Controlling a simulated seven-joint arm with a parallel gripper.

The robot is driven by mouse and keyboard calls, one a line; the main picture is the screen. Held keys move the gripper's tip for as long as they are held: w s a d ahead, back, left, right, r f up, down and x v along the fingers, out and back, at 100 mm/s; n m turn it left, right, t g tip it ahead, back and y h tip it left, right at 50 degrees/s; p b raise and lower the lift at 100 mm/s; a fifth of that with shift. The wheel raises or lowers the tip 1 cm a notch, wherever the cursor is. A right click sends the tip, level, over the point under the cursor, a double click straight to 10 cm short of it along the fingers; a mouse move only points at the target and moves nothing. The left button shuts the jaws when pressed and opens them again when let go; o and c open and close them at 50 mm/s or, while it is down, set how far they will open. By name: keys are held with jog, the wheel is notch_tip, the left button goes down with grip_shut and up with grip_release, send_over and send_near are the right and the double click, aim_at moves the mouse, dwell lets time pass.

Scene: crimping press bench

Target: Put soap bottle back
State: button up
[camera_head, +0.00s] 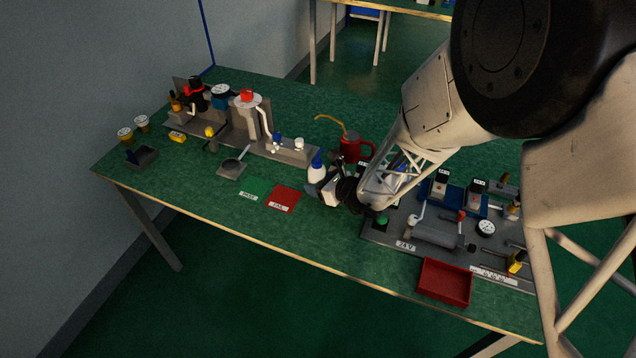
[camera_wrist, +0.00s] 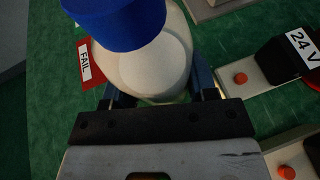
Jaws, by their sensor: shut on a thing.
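The soap bottle (camera_head: 317,168) is white with a blue cap and stands near the middle of the green table, just behind and right of the red FAIL card. In the wrist view the bottle (camera_wrist: 155,68) fills the space between the fingers, its blue cap (camera_wrist: 118,22) toward the top. My gripper (camera_head: 318,186) is shut on the bottle's body, one finger on each side. Whether the bottle's base touches the table is hard to tell, as the gripper hides its lower part.
A red watering can (camera_head: 352,149) stands close behind my gripper. The FAIL card (camera_head: 284,199) and green PASS card (camera_head: 255,189) lie to the left. A grey 24 V panel (camera_head: 376,232) and red bin (camera_head: 445,283) are to the right. A grey fixture (camera_head: 290,153) stands at back left.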

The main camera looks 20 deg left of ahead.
jog(key=shift+f, duration=0.1)
jog(key=o, duration=0.9)
jog(key=shift+o, duration=0.2)
jog(key=shift+v, duration=6.05)
